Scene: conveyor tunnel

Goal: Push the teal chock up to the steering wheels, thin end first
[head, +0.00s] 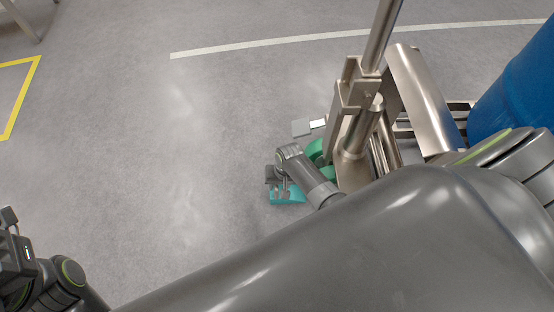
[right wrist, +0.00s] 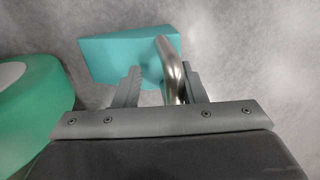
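The teal chock (head: 288,197) lies on the floor at the near left of the green steering wheels (head: 315,149). In the right wrist view the chock (right wrist: 108,60) has a bent metal handle (right wrist: 171,72) rising from it. My right gripper (head: 279,184) is down at the chock. Its fingers (right wrist: 162,80) stand apart on either side of the handle, with a visible gap on the left. A green wheel (right wrist: 32,105) with a pale hub is left of the fingers there, apart from the chock. My left gripper (head: 12,240) is at the left edge, its fingertips unclear.
The steel truck's mast (head: 358,90) rises above the wheels. A blue drum (head: 520,85) stands at the right. My right arm covers the lower right. The grey floor (head: 150,160) on the left is clear, with a white line (head: 290,40) and yellow marking (head: 22,95).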

